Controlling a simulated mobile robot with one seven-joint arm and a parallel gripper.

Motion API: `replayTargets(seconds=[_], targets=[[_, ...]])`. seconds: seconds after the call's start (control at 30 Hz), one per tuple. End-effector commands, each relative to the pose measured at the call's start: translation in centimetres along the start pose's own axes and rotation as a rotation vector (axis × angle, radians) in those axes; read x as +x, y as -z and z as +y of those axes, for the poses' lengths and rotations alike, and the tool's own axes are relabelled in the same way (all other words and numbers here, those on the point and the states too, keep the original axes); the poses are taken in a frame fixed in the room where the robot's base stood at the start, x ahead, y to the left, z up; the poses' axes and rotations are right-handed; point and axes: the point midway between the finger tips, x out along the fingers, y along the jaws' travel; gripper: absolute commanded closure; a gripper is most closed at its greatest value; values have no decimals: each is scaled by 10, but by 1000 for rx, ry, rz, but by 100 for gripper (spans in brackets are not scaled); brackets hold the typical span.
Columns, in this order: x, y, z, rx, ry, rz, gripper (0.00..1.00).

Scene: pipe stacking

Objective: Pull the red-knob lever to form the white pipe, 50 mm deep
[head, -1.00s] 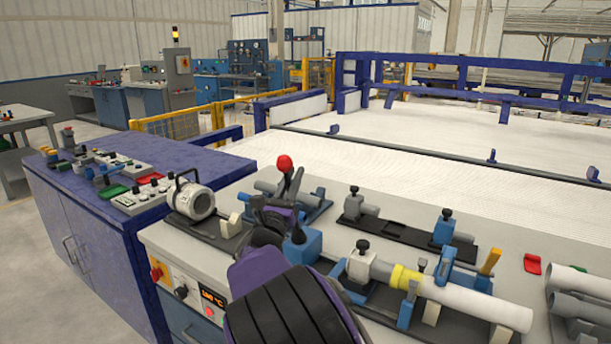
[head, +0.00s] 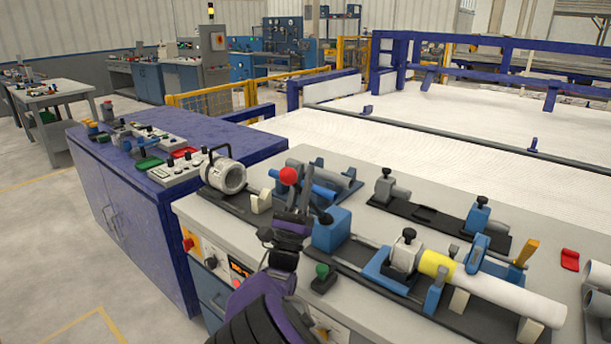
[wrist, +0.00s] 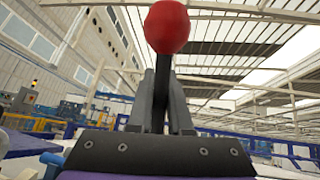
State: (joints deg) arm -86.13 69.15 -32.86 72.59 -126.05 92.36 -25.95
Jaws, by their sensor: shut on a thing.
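The lever's red knob (head: 289,176) stands on a dark shaft just above my gripper (head: 291,218) in the head view. In the wrist view my gripper (wrist: 160,105) is shut on the lever's black shaft (wrist: 162,72), with the red knob (wrist: 167,27) above the fingers. The lever's foot is hidden behind my gripper. The blue block (head: 332,229) is just right of my gripper. A rod runs from it to a blue-and-grey clamp (head: 405,252). The white pipe (head: 510,298) lies to the right, with a yellow collar (head: 436,264) at its clamp-side end. Forming depth is not readable.
A white ring-shaped heater (head: 228,176) stands left of the lever. A green knob (head: 321,270) is close to my arm on the bench front. A purple cabinet (head: 135,185) stands left.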

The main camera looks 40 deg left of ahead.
Motion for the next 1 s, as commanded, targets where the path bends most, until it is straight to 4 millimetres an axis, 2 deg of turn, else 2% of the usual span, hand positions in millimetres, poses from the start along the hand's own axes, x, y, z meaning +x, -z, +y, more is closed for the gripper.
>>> replayTargets(seconds=[0.03, 0.23, 0.27, 0.4, 0.77, 0.87, 1.0], targets=[[-5, 2, 2, -2, -4, 4, 100], [-6, 2, 2, -2, -5, 6, 100], [-6, 2, 2, -2, -5, 6, 77], [-4, 2, 1, -1, -4, 5, 53], [-6, 1, 1, -1, -3, 4, 53], [-17, 1, 2, -1, -4, 5, 53], [-46, 1, 2, -1, -6, 5, 53]])
